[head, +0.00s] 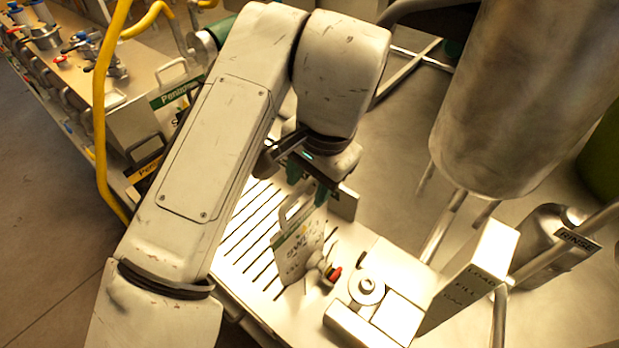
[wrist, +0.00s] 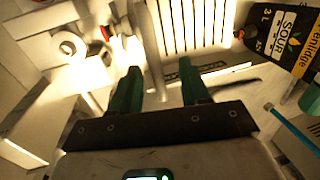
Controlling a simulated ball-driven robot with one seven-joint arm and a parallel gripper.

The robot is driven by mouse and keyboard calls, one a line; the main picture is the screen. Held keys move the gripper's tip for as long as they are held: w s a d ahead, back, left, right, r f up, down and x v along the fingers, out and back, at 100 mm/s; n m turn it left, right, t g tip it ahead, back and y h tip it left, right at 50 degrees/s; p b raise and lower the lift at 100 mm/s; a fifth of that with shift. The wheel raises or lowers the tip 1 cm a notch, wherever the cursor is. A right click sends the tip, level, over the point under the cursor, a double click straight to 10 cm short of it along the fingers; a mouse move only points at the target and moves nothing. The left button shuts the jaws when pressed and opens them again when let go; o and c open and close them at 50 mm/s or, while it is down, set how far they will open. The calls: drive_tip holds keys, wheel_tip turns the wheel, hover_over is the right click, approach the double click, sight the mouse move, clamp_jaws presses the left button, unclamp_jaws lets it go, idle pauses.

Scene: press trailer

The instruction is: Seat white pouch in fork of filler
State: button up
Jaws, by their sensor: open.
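The white pouch (head: 303,252) stands upright on the slotted bench, with a loop handle at its top and a spout with a red cap low on its right side. My gripper (head: 308,184) is open just above the handle. In the wrist view, the two green fingers of my gripper (wrist: 160,88) are apart, and a pale upright strip that seems to be the pouch edge-on (wrist: 150,45) shows between them. The filler (head: 367,290), with a round white fitting, is right of the pouch; it also shows in the wrist view (wrist: 70,46). I cannot make out its fork clearly.
A sign box reading load, fill, cap (head: 470,285) stands at the right, below a large metal tank (head: 520,100). A black sour pouch (wrist: 285,42) lies at the right in the wrist view. The slotted bench (head: 245,240) is clear left of the pouch. A yellow hose (head: 100,110) hangs at left.

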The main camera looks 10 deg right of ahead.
drive_tip(key=shift+r, duration=0.1)
wheel_tip(320, 180, up, 10)
drive_tip(key=s+d, duration=0.1)
drive_tip(key=shift+s+d+r, duration=0.15)
drive_tip(key=shift+s+d, duration=0.1)
